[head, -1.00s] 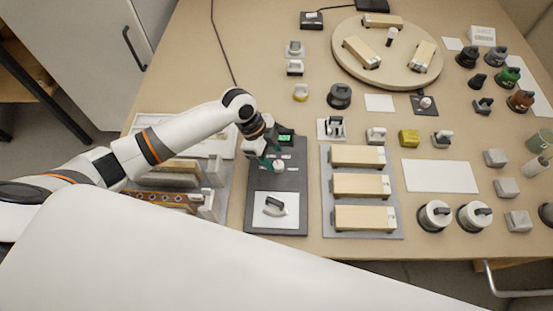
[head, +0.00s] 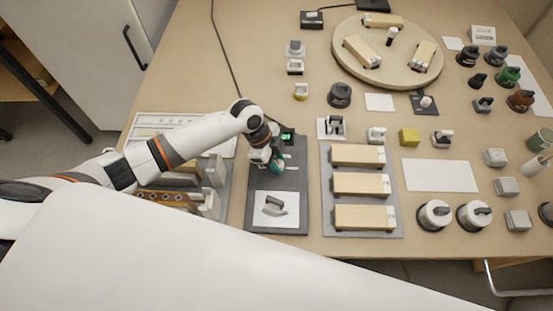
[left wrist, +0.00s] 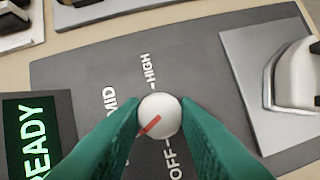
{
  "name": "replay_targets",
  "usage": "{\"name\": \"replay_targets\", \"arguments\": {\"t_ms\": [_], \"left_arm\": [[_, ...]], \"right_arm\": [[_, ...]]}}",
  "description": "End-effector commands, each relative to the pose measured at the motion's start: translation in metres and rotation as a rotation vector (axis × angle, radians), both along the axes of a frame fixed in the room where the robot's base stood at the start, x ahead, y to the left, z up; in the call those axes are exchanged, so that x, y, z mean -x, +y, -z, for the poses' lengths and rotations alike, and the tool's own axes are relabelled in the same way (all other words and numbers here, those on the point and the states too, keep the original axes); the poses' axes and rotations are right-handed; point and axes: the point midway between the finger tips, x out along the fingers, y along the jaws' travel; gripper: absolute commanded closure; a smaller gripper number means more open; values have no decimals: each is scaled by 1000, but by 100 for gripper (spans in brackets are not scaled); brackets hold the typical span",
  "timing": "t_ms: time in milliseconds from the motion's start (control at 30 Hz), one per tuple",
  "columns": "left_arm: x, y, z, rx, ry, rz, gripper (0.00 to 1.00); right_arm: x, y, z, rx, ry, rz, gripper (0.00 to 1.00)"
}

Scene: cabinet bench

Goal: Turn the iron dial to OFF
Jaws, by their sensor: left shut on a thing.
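The iron dial (left wrist: 160,113) is a round white knob with a red pointer on the dark station board (head: 290,160). In the left wrist view the pointer slants to the lower left, toward a label mostly hidden by a finger. HIGH is printed above the dial, MID to its left, and OFF (left wrist: 173,160) below it. My left gripper (left wrist: 160,120) has green fingers on both sides of the dial and is shut on it. In the head view my left gripper (head: 276,166) covers the dial. My right gripper is not in view.
A lit green READY display (left wrist: 33,133) sits beside the dial. The iron (head: 274,206) rests on a pale plate (head: 290,202) at the board's front. A tray with wooden blocks (head: 358,185) stands close on the right. A white rack (head: 160,122) lies left, under my arm.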

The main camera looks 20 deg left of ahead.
Motion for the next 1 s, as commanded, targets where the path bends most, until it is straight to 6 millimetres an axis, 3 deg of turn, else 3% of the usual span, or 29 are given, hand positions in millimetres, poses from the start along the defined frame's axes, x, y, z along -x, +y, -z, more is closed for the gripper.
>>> {"name": "replay_targets", "arguments": {"t_ms": [367, 1000], "left_arm": [[1, 0, -4, 0, 2, -131, 94], [5, -3, -5, 1, 4, -710, 94]], "right_arm": [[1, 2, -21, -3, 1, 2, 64], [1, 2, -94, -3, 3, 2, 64]]}}
